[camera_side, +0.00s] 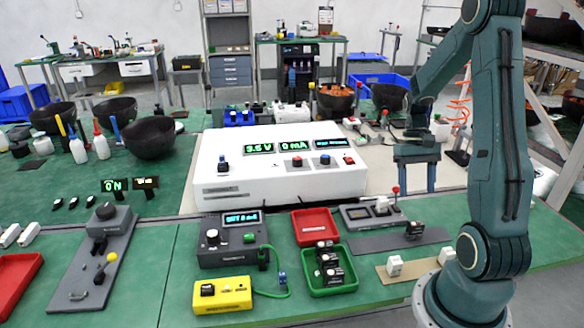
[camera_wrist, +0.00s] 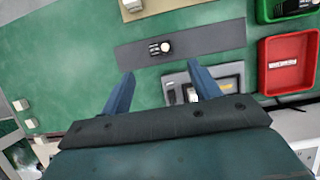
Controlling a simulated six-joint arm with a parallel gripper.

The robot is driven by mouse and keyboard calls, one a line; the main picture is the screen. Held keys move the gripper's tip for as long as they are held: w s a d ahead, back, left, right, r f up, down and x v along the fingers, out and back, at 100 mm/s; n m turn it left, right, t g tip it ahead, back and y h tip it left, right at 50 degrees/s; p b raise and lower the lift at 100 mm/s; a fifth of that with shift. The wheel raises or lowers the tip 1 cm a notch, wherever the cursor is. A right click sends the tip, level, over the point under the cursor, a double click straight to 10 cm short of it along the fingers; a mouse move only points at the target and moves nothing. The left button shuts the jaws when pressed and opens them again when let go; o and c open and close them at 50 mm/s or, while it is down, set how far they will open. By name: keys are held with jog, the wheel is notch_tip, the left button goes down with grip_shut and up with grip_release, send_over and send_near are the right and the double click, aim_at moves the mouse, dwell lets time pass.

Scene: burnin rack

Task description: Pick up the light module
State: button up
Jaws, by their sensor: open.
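My gripper (camera_side: 417,187) is open and empty, held above the bench behind the grey strip. In the wrist view its two blue fingers (camera_wrist: 160,72) are spread apart, pointing toward the strip. Pale blocks fit the light module best, but I cannot tell which is meant. One pale block (camera_side: 394,266) stands on a beige pad (camera_side: 411,267) at the front, and another (camera_side: 446,256) is near my base. A pale block (camera_wrist: 132,5) shows at the wrist view's top edge. A small dark module (camera_side: 414,230), with a pale round part in the wrist view (camera_wrist: 160,48), sits on the grey strip (camera_side: 388,244).
A grey fixture (camera_side: 372,215) stands close to the gripper. Beside it are a red tray (camera_side: 315,212) and a green tray (camera_side: 344,286) holding dark modules. A large white power unit (camera_side: 280,190) stands behind.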

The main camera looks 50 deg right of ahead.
aim_at(416, 222)
jog(key=x, duration=0.6)
jog(key=shift+s+a+f, duration=0.1)
jog(key=shift+s+f, duration=0.05)
jog(key=shift+f, duration=0.15)
jog(key=shift+f, duration=0.15)
jog(key=shift+x, duration=2.4)
jog(key=shift+c, duration=0.2)
jog(key=c, duration=1)
